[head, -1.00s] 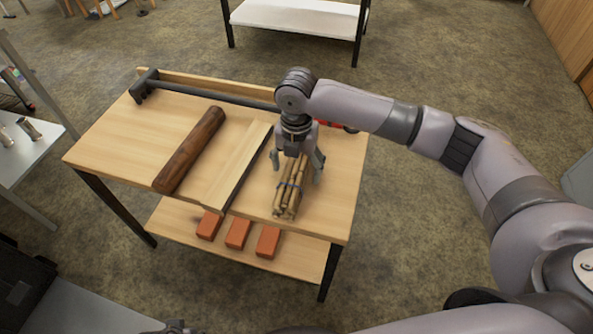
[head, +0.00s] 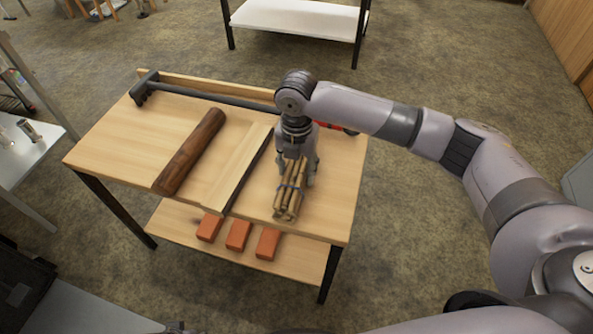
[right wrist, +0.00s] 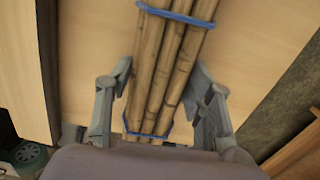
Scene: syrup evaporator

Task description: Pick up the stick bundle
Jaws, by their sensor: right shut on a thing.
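The stick bundle (head: 287,200) is several thin tan sticks tied with blue bands. It lies on the right part of the wooden table (head: 340,190), its near end toward the front edge. My right gripper (head: 296,178) points down over its far part, a finger on each side, and is shut on it. In the right wrist view the bundle (right wrist: 168,68) runs between the two fingers (right wrist: 163,76), and two blue bands show. The bundle appears to rest on the tabletop. My left gripper cannot be made out.
Left of the bundle lie a dark edged strip (head: 248,172), a pale board (head: 230,170) and a brown log (head: 190,152). A long dark-handled tool (head: 205,95) lies along the back. Red bricks (head: 238,235) sit on the lower shelf. Tabletop right of the bundle is clear.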

